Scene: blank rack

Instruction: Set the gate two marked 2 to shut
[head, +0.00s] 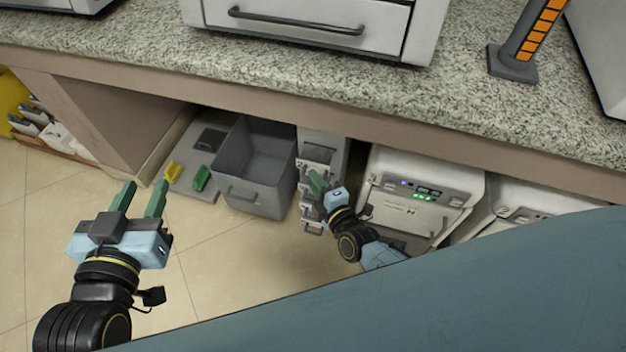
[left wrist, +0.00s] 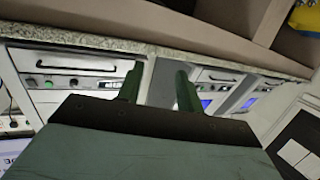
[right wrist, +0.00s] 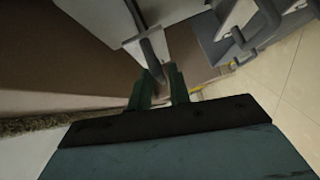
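A narrow grey unit (head: 325,143) with several stacked grey gates and handles stands under the counter in the head view. My right gripper (head: 314,181) is at the front of this unit. In the right wrist view, a grey lever (right wrist: 150,52) runs down between the green fingers (right wrist: 160,86), which are close together on it. The right arm hides part of the gates. My left gripper (head: 143,198) is open and empty above the floor, left of the unit.
A grey open bin (head: 257,199) stands left of the unit, with a yellow block (head: 173,171) and a green block (head: 201,178) beside it. A white appliance (head: 420,200) stands close on the right. The counter edge (head: 300,117) overhangs the unit.

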